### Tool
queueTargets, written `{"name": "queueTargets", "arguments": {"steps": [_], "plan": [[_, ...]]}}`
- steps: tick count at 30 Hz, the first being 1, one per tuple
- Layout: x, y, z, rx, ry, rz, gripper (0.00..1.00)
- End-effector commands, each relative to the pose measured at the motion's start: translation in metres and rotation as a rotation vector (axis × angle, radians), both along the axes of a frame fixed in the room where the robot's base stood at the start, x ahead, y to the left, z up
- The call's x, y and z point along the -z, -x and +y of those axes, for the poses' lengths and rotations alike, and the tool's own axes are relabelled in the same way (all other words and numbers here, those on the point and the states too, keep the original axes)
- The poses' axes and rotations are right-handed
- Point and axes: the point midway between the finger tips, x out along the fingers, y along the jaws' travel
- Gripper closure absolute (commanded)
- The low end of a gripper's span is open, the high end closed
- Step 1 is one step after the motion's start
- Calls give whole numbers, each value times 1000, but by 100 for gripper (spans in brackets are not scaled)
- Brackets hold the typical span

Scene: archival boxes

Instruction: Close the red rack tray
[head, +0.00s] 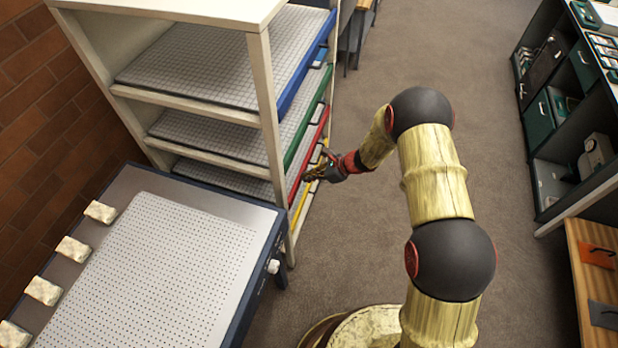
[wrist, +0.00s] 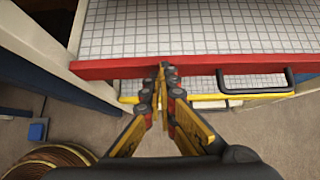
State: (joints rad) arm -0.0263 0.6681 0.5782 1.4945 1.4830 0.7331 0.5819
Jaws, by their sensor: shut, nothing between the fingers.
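The red rack tray (wrist: 110,70) has a white gridded surface and a red front edge. In the wrist view it spans the top, and in the head view its red edge (head: 309,152) shows on the rack below the green tray. In the head view my gripper (head: 312,176) is beside the rack's front. A dark handle shows to the right of the fingertips. How far the red tray stands out is hard to tell.
A white rack (head: 262,85) holds the blue tray (head: 305,70), green tray (head: 306,122) and yellow tray (head: 302,208). A perforated table (head: 165,265) stands beside the rack at the left. Dark shelving (head: 545,110) stands at the right.

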Motion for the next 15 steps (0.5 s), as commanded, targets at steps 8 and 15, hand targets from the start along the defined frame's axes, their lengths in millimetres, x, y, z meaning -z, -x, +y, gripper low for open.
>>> {"name": "queueTargets", "arguments": {"steps": [8,15], "plan": [[1,3,-30,-1,1,2,100],[-40,14,-66,-3,0,-1,100]]}}
